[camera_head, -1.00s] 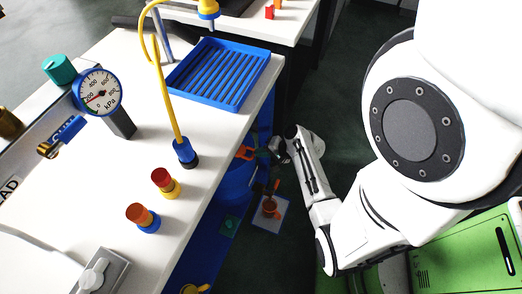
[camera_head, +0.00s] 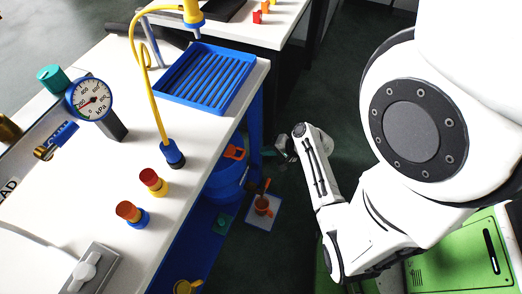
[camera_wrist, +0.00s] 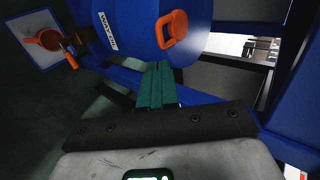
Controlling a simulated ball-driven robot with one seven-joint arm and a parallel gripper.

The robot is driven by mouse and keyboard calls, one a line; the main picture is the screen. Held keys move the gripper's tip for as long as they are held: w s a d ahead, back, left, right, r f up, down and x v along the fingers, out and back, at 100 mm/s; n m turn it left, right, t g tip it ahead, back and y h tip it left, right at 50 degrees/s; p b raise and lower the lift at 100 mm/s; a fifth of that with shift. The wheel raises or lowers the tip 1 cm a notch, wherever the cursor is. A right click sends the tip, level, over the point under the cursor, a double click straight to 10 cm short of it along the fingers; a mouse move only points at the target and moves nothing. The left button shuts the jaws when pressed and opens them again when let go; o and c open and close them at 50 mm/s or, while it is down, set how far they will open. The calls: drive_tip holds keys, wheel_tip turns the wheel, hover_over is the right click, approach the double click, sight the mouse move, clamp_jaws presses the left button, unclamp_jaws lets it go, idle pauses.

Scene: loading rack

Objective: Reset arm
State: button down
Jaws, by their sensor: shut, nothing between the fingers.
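My gripper (camera_wrist: 157,78) shows in the wrist view with its teal fingers together and nothing between them. In the head view, my gripper (camera_head: 268,153) is low beside the bench, partly hidden by my wrist. Ahead of it in the wrist view is a blue barrel (camera_wrist: 125,22) with an orange handle (camera_wrist: 173,28) and a white label. The fingertips appear close to the barrel; I cannot tell whether they touch it.
The white bench (camera_head: 95,190) carries a blue slatted tray (camera_head: 207,78), a yellow hose tap (camera_head: 160,125), a gauge (camera_head: 90,98) and two knobs. Below, an orange pot (camera_head: 262,205) sits on a white square. Blue frame bars (camera_wrist: 205,95) are near my gripper.

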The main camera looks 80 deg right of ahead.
drive_tip(key=v, duration=0.6)
drive_tip(key=shift+s+a+f, duration=0.1)
drive_tip(key=shift+s+f, duration=0.05)
drive_tip(key=shift+f, duration=0.1)
drive_tip(key=w+a+r+n+g, duration=0.2)
drive_tip(key=a+r+n+g, duration=0.1)
drive_tip(key=a+n, duration=0.3)
drive_tip(key=w+a+r+n+g+y, duration=0.1)
drive_tip(key=w+a+r+n+g, duration=0.2)
drive_tip(key=a+n, duration=0.4)
drive_tip(key=w+a+r+n+g+y, duration=0.1)
drive_tip(key=w+a+r+n+g, duration=0.1)
drive_tip(key=a+n, duration=0.5)
drive_tip(key=w+a+r, duration=0.1)
drive_tip(key=a, duration=0.2)
drive_tip(key=shift+w+a+g, duration=0.2)
drive_tip(key=shift+a+g, duration=0.05)
drive_tip(key=shift+g, duration=0.15)
